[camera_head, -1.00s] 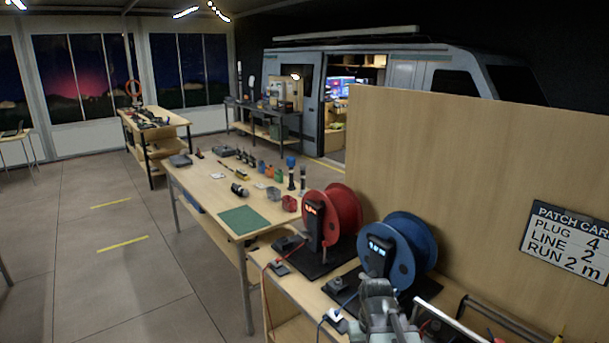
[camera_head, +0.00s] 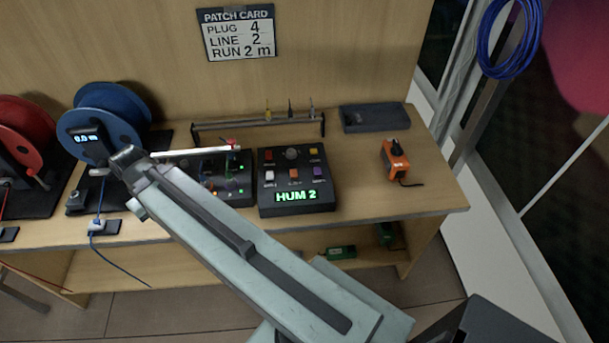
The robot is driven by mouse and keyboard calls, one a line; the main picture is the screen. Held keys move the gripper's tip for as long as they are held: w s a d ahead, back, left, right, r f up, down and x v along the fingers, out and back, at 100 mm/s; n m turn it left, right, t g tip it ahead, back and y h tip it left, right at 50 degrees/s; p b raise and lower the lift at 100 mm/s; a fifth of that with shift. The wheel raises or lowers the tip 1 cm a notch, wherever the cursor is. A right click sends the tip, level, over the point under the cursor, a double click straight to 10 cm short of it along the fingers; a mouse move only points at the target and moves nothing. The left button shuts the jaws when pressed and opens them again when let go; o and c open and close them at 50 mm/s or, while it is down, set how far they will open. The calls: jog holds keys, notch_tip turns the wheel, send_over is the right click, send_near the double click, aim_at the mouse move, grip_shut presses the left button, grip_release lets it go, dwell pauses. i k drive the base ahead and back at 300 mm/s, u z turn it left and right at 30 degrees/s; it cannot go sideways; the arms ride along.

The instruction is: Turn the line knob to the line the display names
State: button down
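A black control box (camera_head: 295,196) sits on the bench at the middle of the camera_head view. Its green display (camera_head: 296,196) reads "HUM 2". A round grey knob (camera_head: 291,153) stands at the back of its top, among several coloured buttons; its pointer direction is too small to read. The patch card (camera_head: 237,34) on the board behind reads plug 4, line 2, run 2 m. My gripper (camera_head: 124,160) is at the far left end of my arm, in front of the blue reel and apart from the control box. Its fingers are too unclear to tell open from shut.
A second dark panel (camera_head: 229,184) is left of the control box, partly behind my arm. Blue (camera_head: 118,103) and red (camera_head: 22,125) reels stand left. An orange device (camera_head: 396,162) with a black knob and a grey tray (camera_head: 374,118) are right. Bench front right is clear.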

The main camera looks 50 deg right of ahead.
aim_at(291, 154)
jog(key=z, duration=1.85)
jog(key=k, duration=0.7)
jog(key=u, duration=0.3)
jog(key=i, duration=1)
jog(key=z, duration=0.05)
jog(key=k, duration=0.6)
jog(key=u, duration=0.05)
